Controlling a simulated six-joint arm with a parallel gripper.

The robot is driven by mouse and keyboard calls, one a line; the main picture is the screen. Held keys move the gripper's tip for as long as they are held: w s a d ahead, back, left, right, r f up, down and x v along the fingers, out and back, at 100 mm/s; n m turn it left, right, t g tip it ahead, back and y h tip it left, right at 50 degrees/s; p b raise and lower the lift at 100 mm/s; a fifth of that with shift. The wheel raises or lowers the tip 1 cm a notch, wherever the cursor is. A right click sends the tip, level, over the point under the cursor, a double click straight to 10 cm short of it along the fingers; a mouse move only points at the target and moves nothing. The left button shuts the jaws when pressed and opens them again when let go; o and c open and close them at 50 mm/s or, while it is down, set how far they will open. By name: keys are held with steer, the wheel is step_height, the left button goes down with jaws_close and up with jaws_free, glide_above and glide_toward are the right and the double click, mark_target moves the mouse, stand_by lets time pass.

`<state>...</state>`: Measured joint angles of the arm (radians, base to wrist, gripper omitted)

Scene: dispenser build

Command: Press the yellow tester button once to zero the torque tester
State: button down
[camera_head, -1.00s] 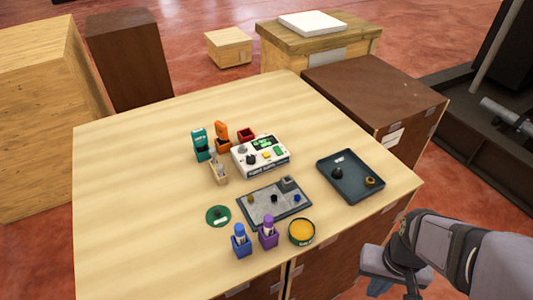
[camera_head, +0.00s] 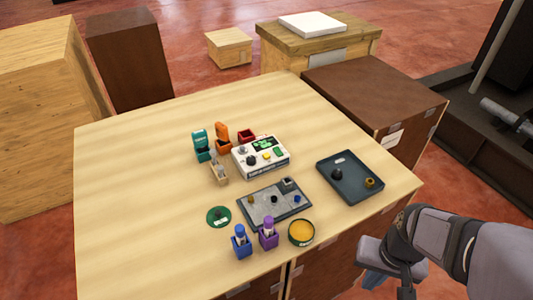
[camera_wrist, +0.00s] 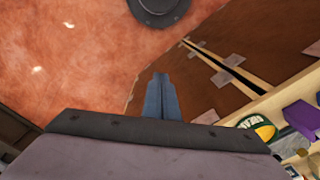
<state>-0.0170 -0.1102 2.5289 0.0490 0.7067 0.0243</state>
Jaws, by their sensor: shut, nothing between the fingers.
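The torque tester (camera_head: 262,160) is a white box toward the back of the wooden table in the head view. Its yellow button (camera_head: 267,156) is on the top face, beside a green button (camera_head: 279,151) and a small screen (camera_head: 264,143). My gripper (camera_wrist: 161,78) shows in the wrist view with its fingers together and nothing between them. In the head view my arm is at the lower right, off the table's front edge and well apart from the tester. The fingertips are hard to make out there.
A grey work mat (camera_head: 273,216), a dark tray (camera_head: 350,189), a yellow-filled round tin (camera_head: 301,232) and blue (camera_head: 241,247) and purple (camera_head: 268,239) holders stand between my arm and the tester. Teal (camera_head: 201,146) and orange (camera_head: 222,136) tools stand left of it. The table's left side is clear.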

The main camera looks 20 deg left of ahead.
mark_target(267, 156)
steer(key=w+a+r+m+y+p, duration=0.1)
steer(key=w+a+r+m+p, duration=0.1)
steer(key=w+a, duration=0.3)
steer(key=w+a+r+m+t+y+p, duration=0.1)
steer(key=w+a+r+m+p, duration=0.1)
steer(key=w+a+r, duration=0.2)
steer(key=w+a+r+m+t+y+p, duration=0.1)
steer(key=w+a+r+m+y+p, duration=0.1)
steer(key=w+a, duration=0.3)
steer(key=shift+w+a+r+m+p, duration=0.15)
steer(key=shift+a+r+m+p, duration=0.05)
steer(key=shift+a+r+p, duration=0.2)
steer(key=shift+w+a+r+m+p, duration=0.2)
steer(key=shift+a+r, duration=0.1)
steer(key=shift+r, duration=0.2)
steer(key=w+a+r+m+t+y+p, duration=0.1)
steer(key=w+a+r+m+p, duration=0.2)
steer(key=a, duration=0.5)
steer(key=w+a+r+m+t+y+p, duration=0.1)
steer(key=w+a+r+m+y+p, duration=0.1)
steer(key=w+a+r+m, duration=0.3)
steer(key=w+a+p, duration=0.1)
steer(key=w+a, duration=0.2)
steer(key=shift+w+r+t, duration=0.15)
steer(key=shift+r+t, duration=0.15)
steer(key=shift+t, duration=0.1)
steer(key=shift+a+f, duration=0.1)
